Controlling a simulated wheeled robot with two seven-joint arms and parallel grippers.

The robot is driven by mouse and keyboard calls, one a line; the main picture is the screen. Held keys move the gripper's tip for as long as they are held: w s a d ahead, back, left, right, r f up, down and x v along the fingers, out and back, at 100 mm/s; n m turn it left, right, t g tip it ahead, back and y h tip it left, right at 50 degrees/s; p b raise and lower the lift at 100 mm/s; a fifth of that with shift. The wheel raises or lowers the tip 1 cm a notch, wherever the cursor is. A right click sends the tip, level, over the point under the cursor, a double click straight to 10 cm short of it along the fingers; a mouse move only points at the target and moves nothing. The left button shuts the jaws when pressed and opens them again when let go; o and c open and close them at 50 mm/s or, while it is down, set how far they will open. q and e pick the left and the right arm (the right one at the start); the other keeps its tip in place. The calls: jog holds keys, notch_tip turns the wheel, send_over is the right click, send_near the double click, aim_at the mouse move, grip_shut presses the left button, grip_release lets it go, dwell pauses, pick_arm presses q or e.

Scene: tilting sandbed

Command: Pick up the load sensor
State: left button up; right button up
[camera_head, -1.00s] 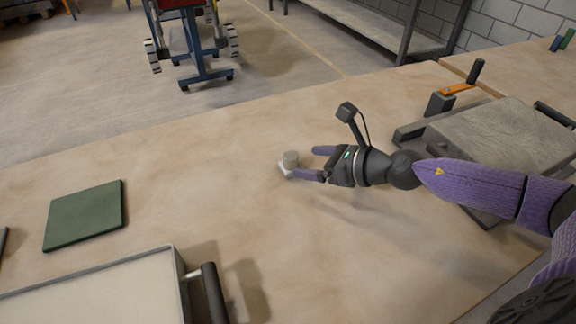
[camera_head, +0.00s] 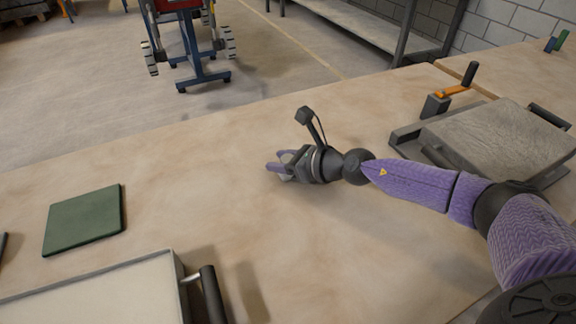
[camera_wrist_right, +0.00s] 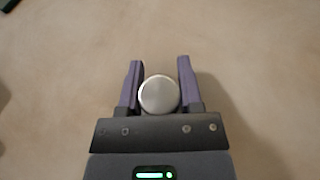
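The load sensor shows in the right wrist view as a round, pale metal disc (camera_wrist_right: 159,94) between the two purple fingers of my right gripper (camera_wrist_right: 159,66). The fingers lie close along both its sides, with almost no gap, and look shut on it. In the head view my right gripper (camera_head: 275,161) is low over the tabletop at the middle, with its fingers around the sensor, which is mostly hidden by the hand. I cannot tell whether the sensor still touches the table. My left gripper is not in view.
A green square plate (camera_head: 84,220) lies at left on the table (camera_head: 200,200). A shallow tray (camera_head: 178,262) with a black handle is at the front left. A grey slab fixture (camera_head: 500,135) with a clamp (camera_head: 437,104) is at right. The table around the hand is clear.

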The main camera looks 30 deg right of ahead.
grip_shut()
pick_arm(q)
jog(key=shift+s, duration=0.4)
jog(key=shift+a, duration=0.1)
